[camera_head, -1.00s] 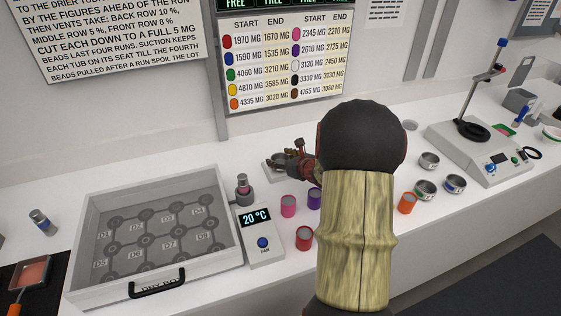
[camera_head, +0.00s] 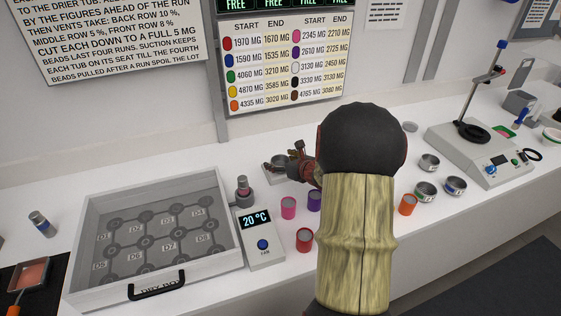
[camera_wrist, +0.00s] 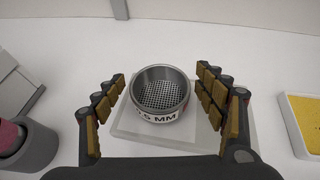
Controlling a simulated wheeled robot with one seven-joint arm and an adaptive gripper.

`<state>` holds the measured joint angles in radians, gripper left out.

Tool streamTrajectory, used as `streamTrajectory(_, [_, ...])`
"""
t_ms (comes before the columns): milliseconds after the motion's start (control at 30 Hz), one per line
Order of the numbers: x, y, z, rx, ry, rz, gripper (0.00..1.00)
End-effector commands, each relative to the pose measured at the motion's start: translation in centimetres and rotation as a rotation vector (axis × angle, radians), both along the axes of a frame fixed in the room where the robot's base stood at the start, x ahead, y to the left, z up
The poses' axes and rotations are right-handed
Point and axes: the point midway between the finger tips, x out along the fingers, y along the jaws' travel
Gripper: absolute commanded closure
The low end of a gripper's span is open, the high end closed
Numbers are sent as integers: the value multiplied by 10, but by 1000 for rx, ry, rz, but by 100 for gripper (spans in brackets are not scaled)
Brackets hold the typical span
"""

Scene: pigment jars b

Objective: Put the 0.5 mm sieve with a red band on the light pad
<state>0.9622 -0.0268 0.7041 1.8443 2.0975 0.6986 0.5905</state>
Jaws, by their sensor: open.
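A round metal sieve (camera_wrist: 160,88) with a mesh floor stands upright on a pale square pad (camera_wrist: 128,124) in the wrist view. In the head view my gripper (camera_head: 288,162) is at the pad (camera_head: 270,167) behind the coloured jars, and my arm hides part of that area.
Several sieves stand at the right, among them a green-banded one (camera_head: 425,191) and a blue-banded one (camera_head: 455,184). A pink jar (camera_head: 288,207), purple jar (camera_head: 314,200) and red jar (camera_head: 304,239) stand in front. A yellow-filled tray (camera_wrist: 304,122) lies right in the wrist view.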

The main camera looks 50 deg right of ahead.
Motion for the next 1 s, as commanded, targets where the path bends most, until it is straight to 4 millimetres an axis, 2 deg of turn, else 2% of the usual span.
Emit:
streamTrajectory(67, [0, 0, 4, 0, 0, 0, 29])
streamTrajectory(167, [-10, 2, 10, -1, -1, -3, 29])
streamTrajectory(500, [-70, 20, 41, -1, -2, -4, 29])
streamTrajectory(633, [-88, 25, 49, -2, 0, -4, 29])
streamTrajectory(800, [-101, 30, 55, -1, -1, -2, 29])
streamTrajectory(1000, [-102, 34, 56, -4, 1, 9, 29])
